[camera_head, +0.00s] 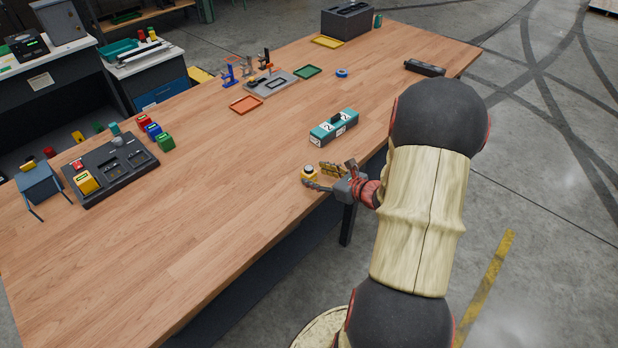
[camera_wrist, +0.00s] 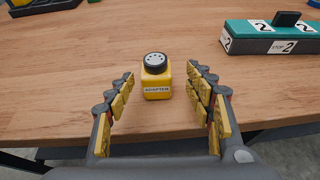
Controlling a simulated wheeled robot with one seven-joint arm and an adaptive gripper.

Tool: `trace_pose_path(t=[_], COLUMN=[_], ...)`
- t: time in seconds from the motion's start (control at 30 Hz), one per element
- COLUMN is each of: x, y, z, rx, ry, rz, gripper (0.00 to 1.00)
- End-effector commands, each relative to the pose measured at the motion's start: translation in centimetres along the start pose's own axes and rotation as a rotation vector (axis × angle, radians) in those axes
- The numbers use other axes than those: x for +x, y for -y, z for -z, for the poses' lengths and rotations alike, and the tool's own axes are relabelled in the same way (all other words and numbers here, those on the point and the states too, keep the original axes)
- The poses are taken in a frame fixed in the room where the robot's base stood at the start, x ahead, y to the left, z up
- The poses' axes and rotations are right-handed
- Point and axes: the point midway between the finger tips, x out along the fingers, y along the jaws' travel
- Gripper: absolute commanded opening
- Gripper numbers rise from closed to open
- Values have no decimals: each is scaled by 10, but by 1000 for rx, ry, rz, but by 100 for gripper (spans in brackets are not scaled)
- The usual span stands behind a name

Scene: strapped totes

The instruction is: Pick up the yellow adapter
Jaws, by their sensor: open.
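The yellow adapter (camera_wrist: 157,82) is a small block with a round grey-and-black top and a label reading ADAPTER. It stands upright on the wooden table near the front edge. In the head view the adapter (camera_head: 308,172) sits just beyond my fingertips, partly beside them. My gripper (camera_wrist: 160,82) is open, with one finger on each side of the adapter in the wrist view. The fingertips look apart from it, with a gap on both sides. My gripper also shows in the head view (camera_head: 313,176), low over the table edge.
A teal-and-grey tote (camera_head: 334,127) marked 2 stands behind and to the right of the adapter. A dark tray (camera_head: 110,185) with coloured blocks lies at the left. Orange (camera_head: 246,104) and green (camera_head: 307,72) trays lie farther back. The table left of the adapter is clear.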

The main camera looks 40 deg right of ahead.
Motion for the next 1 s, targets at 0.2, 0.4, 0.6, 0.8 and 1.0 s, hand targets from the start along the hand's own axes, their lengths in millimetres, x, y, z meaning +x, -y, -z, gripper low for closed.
trace_pose_path(t=[0.2, 0.4, 0.6, 0.8, 1.0], x=[31, 38, 37, 37, 37], y=[-5, -4, -4, -4, -4], z=[0, -1, -2, -1, -1], rx=[-2, -2, -2, -2, -2], ry=[0, 0, 0, 0, 0], rz=[-3, -2, -2, -2, -2], gripper=[53, 53, 50, 38, 27])
